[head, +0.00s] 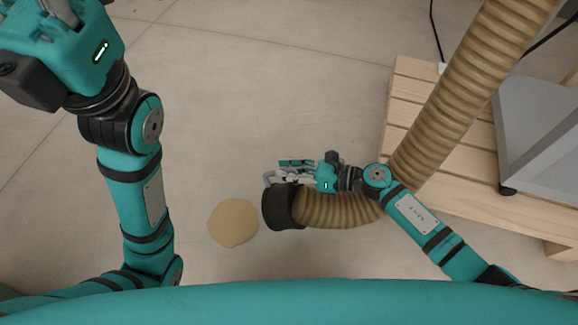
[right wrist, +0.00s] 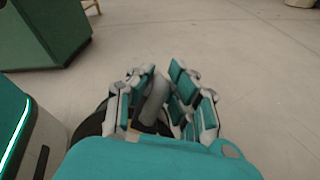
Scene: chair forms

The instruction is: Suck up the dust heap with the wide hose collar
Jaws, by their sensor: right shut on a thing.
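The dust heap (head: 233,222) is a flat, tan, roundish patch on the floor in the head view. The wide hose collar (head: 279,208) is black and sits at the end of a ribbed tan hose (head: 335,209), just right of the heap. My right gripper (head: 288,173) is at the collar's upper edge. In the right wrist view my right gripper (right wrist: 164,98) is shut on a grey bar-like part (right wrist: 154,100) beside the black collar (right wrist: 92,122). My left gripper (head: 48,14) is at the top left, partly cut off, its fingertips unclear.
A wooden slatted pallet (head: 440,150) stands at the right with a grey metal unit (head: 540,130) on it. The hose passes in front of the pallet. A green box (right wrist: 40,38) shows in the right wrist view. The floor left of the heap is clear.

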